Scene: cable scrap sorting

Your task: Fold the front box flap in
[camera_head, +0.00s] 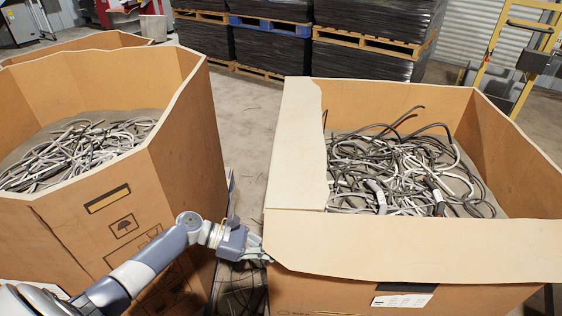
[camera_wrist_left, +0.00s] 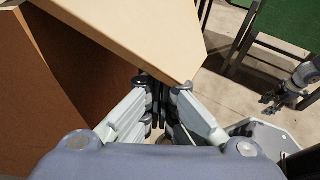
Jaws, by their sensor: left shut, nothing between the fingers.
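The front flap (camera_head: 420,246) is a wide pale cardboard panel along the near rim of the right box (camera_head: 330,293). It sticks outward over the front wall, its free edge towards me. My left gripper (camera_head: 262,252) is shut and empty at the flap's left end, close to its tapered corner. In the left wrist view the flap (camera_wrist_left: 140,35) reaches to the fingertips (camera_wrist_left: 160,88); I cannot tell if they touch it. The left flap (camera_head: 298,140) lies inward over the box. What seems to be my right gripper (camera_wrist_left: 275,98) is small and unclear at the right.
Tangled cables (camera_head: 400,170) fill the right box. Another cardboard box (camera_head: 190,140) with cables stands at left, leaving a narrow gap beside my left arm. Dark stacks on pallets (camera_head: 365,40) and a yellow frame (camera_head: 500,50) stand behind.

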